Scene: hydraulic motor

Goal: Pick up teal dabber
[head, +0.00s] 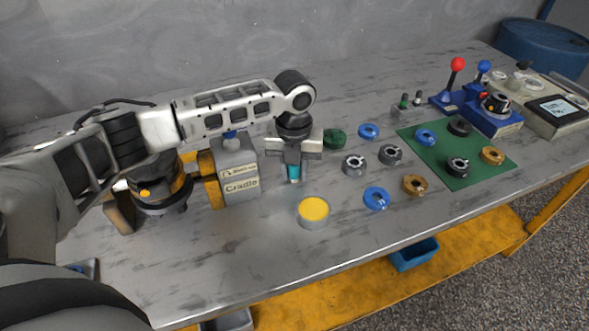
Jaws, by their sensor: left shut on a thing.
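The teal dabber (293,173) is upright in my left gripper (292,166), with its teal body showing below the fingers and a pale tip at the bottom. My left gripper points down and is shut on the dabber's upper part. The dabber is beside the grey Cradle block (240,184) and behind the round tin with a yellow top (314,209). I cannot tell whether its tip touches the table. My right gripper is not in view.
Blue, grey, brown and green rings lie right of the dabber, such as a blue ring (376,198). A green mat (480,171) holds more rings. Blue fixtures with levers (490,115) and a device with a screen (557,108) stand at the right.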

